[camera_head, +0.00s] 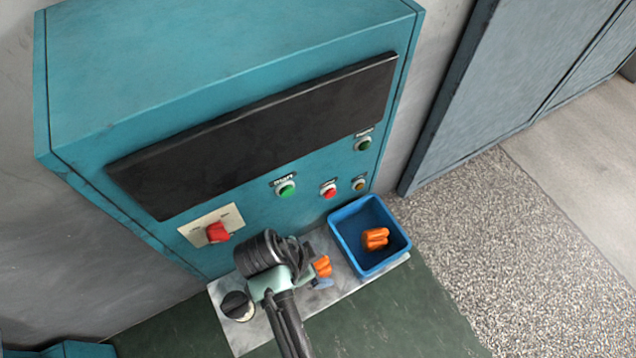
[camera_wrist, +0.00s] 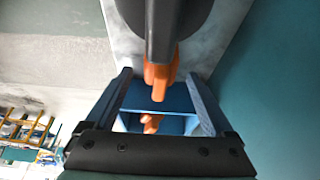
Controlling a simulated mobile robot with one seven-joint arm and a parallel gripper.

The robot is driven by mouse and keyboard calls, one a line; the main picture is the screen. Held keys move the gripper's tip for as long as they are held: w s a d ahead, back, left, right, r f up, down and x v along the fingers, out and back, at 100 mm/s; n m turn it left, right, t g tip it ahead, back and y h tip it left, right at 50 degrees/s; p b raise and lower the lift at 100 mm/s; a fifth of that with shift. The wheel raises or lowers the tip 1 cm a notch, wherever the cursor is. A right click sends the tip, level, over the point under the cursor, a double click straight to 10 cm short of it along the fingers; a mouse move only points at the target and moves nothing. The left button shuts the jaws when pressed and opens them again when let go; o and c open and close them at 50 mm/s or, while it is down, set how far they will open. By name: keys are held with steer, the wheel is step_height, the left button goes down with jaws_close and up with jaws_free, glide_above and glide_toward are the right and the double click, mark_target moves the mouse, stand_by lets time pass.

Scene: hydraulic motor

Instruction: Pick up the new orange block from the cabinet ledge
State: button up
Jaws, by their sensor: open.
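One orange block (camera_head: 322,266) is on the pale ledge (camera_head: 223,289) in front of the teal cabinet, left of the blue bin. My gripper (camera_head: 318,276) is low over the ledge, right at this block and partly covering it. In the wrist view the gripper (camera_wrist: 158,78) is open, and the orange block (camera_wrist: 160,75) shows between its fingertips. I cannot tell whether the fingers touch it. A dark shape hides part of the block in that view. A second orange block (camera_head: 375,238) lies inside the blue bin and also shows in the wrist view (camera_wrist: 152,123).
The blue bin (camera_head: 346,254) stands on the ledge's right end. A round black-topped item (camera_head: 237,305) is at the left end. The cabinet (camera_head: 240,70) rises behind, with a red switch (camera_head: 217,232) and several buttons. Open floor (camera_head: 500,230) lies to the right.

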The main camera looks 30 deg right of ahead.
steer(key=shift+d+f, duration=0.25)
steer(key=shift+f, duration=0.45)
steer(key=shift+c, duration=0.3)
jaws_close()
